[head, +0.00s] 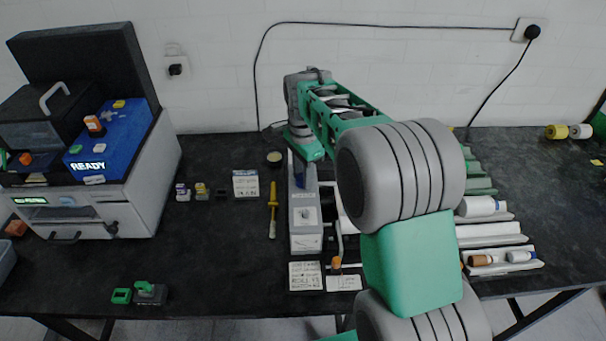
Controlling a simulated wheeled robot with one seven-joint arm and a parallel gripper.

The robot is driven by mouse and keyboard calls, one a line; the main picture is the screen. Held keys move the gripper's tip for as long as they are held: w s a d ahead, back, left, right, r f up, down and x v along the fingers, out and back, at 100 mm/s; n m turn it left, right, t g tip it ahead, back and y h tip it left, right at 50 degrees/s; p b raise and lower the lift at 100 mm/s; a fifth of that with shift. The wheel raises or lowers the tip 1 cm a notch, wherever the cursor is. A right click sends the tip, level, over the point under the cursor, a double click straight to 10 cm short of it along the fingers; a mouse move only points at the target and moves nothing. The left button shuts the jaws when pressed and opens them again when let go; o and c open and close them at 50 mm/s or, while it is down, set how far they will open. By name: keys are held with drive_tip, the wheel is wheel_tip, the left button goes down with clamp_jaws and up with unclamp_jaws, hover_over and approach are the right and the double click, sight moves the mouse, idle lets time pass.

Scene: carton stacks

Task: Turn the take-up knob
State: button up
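My arm reaches from the lower right to the back of the bench in the head view. My green and grey gripper (304,148) is over the far end of a long grey box-shaped device (305,235). Its fingers are not clear, so I cannot tell whether they are open or touching anything. A dark blue part (300,178) shows just below it. An orange-ended handle (336,263) stands at the near right of the device, apart from my gripper. I cannot tell which part is the take-up knob; my arm hides the device's right side.
A large machine with a blue panel (105,140) stands at left. Handwritten cards (305,276) lie before the device. A yellow brush-like tool (272,210) lies left of it. A ribbed rack with rolls (490,238) is at right. The front left bench is mostly clear.

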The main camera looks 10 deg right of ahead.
drive_tip(key=o, duration=0.5)
drive_tip(key=shift+c, duration=0.2)
wheel_tip(320, 180, up, 8)
drive_tip(key=shift+f+b, duration=0.1)
drive_tip(key=shift+b, duration=0.3)
